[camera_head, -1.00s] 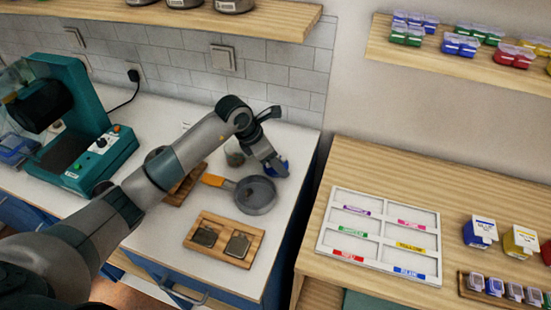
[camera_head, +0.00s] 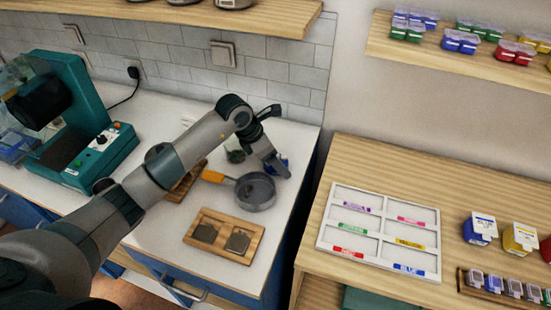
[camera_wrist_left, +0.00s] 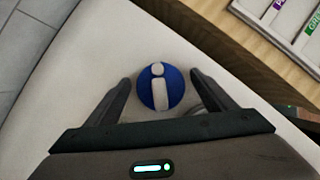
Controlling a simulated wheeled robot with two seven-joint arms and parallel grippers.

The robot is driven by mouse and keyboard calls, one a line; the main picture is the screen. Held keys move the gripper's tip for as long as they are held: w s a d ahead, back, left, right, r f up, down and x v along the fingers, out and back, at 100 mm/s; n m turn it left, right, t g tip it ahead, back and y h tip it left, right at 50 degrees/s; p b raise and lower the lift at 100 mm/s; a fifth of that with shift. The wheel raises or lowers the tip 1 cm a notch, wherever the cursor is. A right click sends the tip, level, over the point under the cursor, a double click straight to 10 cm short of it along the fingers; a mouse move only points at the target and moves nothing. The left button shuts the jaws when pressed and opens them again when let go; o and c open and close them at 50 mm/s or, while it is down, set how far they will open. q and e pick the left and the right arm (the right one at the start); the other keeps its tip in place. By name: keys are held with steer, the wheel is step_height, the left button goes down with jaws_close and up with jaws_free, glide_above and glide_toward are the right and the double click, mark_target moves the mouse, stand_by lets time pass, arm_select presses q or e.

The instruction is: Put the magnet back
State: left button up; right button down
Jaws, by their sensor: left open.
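The magnet (camera_wrist_left: 160,88) is a round blue disc with a white letter i, seen in the left wrist view on the white counter. In the head view only a bit of blue (camera_head: 284,161) shows beside my left gripper (camera_head: 281,173), which hides the rest. In the left wrist view my left gripper (camera_wrist_left: 160,77) is open, with one finger on each side of the magnet and a gap visible on both sides. My right gripper is out of view.
A grey pan (camera_head: 256,192) with an orange handle sits close to my left gripper. A small jar (camera_head: 235,152) stands behind the pan. A wooden board with two dark squares (camera_head: 245,257) lies in front. A labelled white tray (camera_head: 434,275) is on the wooden table at right.

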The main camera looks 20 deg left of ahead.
arm_select(q)
steer(key=shift+a+r, duration=0.1)
steer(key=shift+r, duration=0.2)
steer(key=b+v, duration=0.3)
steer(key=v, duration=0.8)
steer(key=shift+s+r, duration=0.2)
steer(key=shift+r, duration=0.05)
